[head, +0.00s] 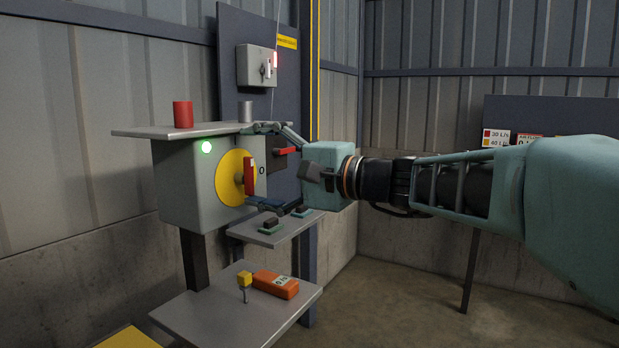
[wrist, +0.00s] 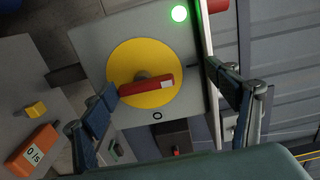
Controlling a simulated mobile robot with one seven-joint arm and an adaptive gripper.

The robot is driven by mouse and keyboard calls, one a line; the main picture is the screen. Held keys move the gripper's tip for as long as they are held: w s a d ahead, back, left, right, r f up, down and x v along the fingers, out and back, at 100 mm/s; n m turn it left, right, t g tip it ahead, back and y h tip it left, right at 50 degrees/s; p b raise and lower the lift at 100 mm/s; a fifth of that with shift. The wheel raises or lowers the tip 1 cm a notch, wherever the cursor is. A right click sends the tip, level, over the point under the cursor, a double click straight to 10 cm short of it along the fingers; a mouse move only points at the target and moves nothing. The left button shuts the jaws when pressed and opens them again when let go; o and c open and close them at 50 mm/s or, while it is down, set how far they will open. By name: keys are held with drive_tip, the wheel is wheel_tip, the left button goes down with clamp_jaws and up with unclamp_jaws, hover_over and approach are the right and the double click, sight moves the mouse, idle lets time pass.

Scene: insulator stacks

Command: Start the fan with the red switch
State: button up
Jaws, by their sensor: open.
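The red switch (head: 249,176) is a red bar handle on a yellow disc (head: 231,178), on the front of a grey box (head: 180,190). In the head view the bar stands upright, with a pale mark near its top end. A black "O" (head: 262,170) is beside the disc. The bar also shows in the wrist view (wrist: 147,85). My gripper (head: 256,165) is open, one finger above the bar and one below, in front of the box. I see no clear gap or contact between fingers and bar. No fan is recognisable.
A green light (head: 206,147) glows on the box. A shelf (head: 150,131) above holds a red cylinder (head: 183,114) and a grey one (head: 246,111). Another red handle (head: 286,151) is behind my gripper. A lower shelf (head: 200,318) holds an orange block (head: 276,284).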

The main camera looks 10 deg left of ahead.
drive_tip(key=shift+o, duration=1.3)
wheel_tip(320, 180, up, 7)
drive_tip(key=shift+w+a, duration=0.15)
drive_tip(key=shift+w, duration=0.2)
drive_tip(key=shift+o, duration=0.2)
drive_tip(key=shift+r, duration=0.55)
drive_tip(key=shift+m+h, duration=0.3)
wheel_tip(320, 180, down, 5)
drive_tip(key=shift+f, duration=0.2)
drive_tip(key=shift+c, duration=0.6)
drive_tip(key=shift+s+d+r, duration=0.15)
drive_tip(key=shift+d, duration=0.1)
drive_tip(key=shift+c, duration=0.9)
drive_tip(key=shift+s+d+f, duration=0.15)
drive_tip(key=shift+d+f, duration=0.05)
drive_tip(key=shift+d, duration=0.15)
drive_tip(key=b+v, duration=0.2)
drive_tip(key=v, duration=0.9)
drive_tip(key=shift+s+f, duration=0.35)
drive_tip(key=shift+s, duration=0.15)
drive_tip(key=shift+d, duration=0.15)
